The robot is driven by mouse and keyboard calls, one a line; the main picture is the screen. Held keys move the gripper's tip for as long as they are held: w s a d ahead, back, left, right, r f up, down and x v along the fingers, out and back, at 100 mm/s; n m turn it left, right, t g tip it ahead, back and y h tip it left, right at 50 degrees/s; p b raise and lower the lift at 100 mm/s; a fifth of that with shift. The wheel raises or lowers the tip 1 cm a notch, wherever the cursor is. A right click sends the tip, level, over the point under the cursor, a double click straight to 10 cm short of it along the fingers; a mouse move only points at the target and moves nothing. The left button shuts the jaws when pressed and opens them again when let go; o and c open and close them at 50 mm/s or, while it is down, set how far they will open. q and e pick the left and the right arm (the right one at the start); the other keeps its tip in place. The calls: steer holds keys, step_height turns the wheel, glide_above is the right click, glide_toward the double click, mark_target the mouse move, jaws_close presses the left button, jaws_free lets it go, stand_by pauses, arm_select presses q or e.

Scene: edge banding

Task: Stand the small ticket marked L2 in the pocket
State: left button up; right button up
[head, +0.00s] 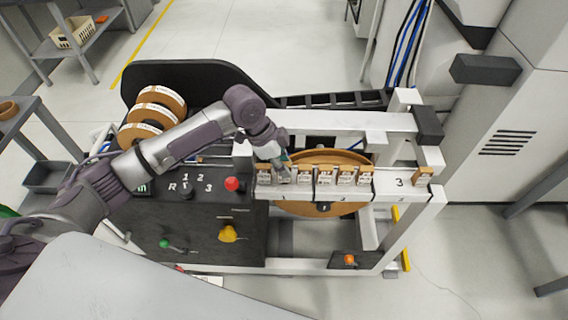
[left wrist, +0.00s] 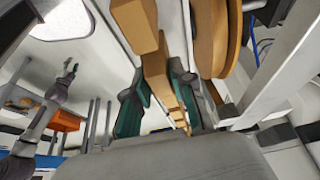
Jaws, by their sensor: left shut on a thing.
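Several small tan tickets with white printed faces stand in a row on the white rail (head: 310,191); one is this ticket (head: 325,173). Their print is too small to read, so I cannot tell which is L2. My left gripper (head: 283,163) is at the left part of the row, shut on a tan ticket. In the left wrist view its teal fingers (left wrist: 158,95) close on a tan piece (left wrist: 156,72). Another ticket (head: 423,175) stands alone at the rail's right end, beside a "3". In the left wrist view my right gripper (left wrist: 70,70) is small and far off.
A large brown roll (head: 320,208) sits behind and below the rail. A black panel has a red knob (head: 232,184) and a yellow knob (head: 228,234). Several banding rolls (head: 157,115) stand at the back left. The rail near the "3" is mostly clear.

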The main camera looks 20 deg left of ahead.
arm_select(q)
steer(key=shift+f, duration=0.45)
steer(key=o, duration=1)
steer(key=shift+c, duration=0.2)
